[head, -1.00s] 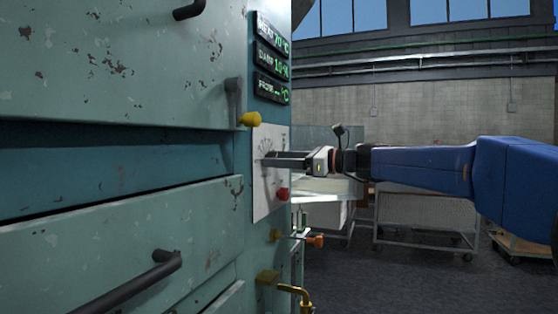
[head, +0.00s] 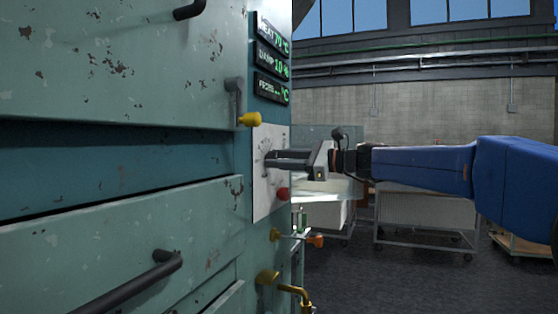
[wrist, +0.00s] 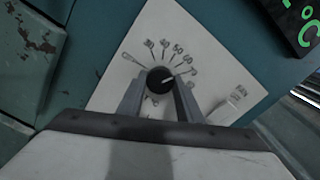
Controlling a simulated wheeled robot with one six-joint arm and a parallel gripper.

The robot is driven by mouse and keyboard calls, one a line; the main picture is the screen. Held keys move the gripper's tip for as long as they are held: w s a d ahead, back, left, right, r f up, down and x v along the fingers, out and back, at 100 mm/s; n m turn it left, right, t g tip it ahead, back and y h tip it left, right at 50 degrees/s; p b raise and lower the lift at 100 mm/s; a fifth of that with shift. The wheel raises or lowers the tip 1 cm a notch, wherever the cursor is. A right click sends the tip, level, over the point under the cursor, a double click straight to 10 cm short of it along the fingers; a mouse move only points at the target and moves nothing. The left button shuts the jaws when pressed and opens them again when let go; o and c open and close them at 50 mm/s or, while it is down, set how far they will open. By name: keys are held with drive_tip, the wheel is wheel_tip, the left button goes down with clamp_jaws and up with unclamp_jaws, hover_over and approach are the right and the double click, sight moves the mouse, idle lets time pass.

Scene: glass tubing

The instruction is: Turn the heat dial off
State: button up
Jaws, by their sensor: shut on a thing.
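The heat dial (wrist: 159,79) is a round black knob with a white pointer line, in the middle of a numbered scale on a white panel (wrist: 211,57). In the wrist view the pointer aims up and right, near the 70 mark. My gripper (wrist: 161,90) has one finger on each side of the dial and is shut on it. In the head view my gripper (head: 274,159) reaches the white panel (head: 264,199) from the right, and its fingers mostly hide the dial.
A red knob (head: 282,194) sits low on the same panel. Dark displays (head: 272,58) with green digits are above; the top one seems to read 70 °C. A yellow knob (head: 250,119) is upper left, and an orange-tipped lever (head: 314,240) juts out below. Carts stand behind my arm.

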drive_tip(key=n, duration=2.4)
drive_tip(key=shift+n, duration=0.3)
idle(0.3)
drive_tip(key=o, duration=1)
drive_tip(key=shift+o, duration=0.2)
drive_tip(key=v, duration=1.7)
drive_tip(key=shift+d, duration=0.25)
